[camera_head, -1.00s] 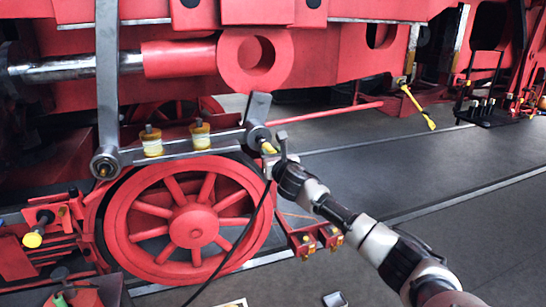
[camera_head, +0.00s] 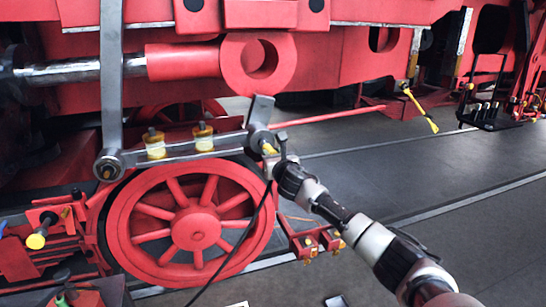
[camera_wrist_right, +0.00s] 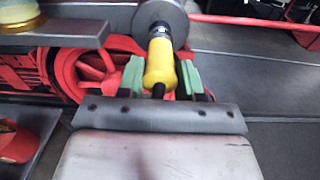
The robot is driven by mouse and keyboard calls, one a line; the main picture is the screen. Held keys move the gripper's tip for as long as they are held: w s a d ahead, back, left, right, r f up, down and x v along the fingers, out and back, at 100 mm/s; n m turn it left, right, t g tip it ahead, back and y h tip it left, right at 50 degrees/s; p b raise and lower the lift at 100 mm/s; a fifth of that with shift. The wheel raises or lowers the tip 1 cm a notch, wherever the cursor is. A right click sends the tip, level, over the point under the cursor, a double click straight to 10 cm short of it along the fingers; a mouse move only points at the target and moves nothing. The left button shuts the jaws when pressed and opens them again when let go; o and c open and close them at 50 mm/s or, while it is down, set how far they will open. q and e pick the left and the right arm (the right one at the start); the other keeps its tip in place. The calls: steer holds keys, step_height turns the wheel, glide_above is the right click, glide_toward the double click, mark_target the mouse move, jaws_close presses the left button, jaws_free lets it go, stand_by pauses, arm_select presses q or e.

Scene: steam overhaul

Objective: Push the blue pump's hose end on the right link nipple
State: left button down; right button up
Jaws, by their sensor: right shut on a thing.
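My right gripper (camera_head: 277,155) is at the right end of the grey link (camera_head: 190,149). It is shut on the yellow hose end (camera_wrist_right: 160,65), which sits between the green finger pads in the right wrist view. The hose end points at the link's round grey boss (camera_wrist_right: 160,14). A dark, ringed piece (camera_wrist_right: 160,32) lies between the yellow sleeve and the boss, and I cannot tell how far the hose end is over the nipple. The black hose (camera_head: 236,248) hangs down from the gripper past the wheel. My left gripper is out of view.
A red spoked wheel (camera_head: 195,228) stands below the link. Two yellow-and-white cups (camera_head: 154,146) (camera_head: 203,138) sit on top of the link. A grey upright bar (camera_head: 111,75) stands at its left end.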

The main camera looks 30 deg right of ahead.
steer(key=o, duration=1.1)
steer(key=shift+b+v, duration=1.45)
steer(key=shift+v, duration=3.95)
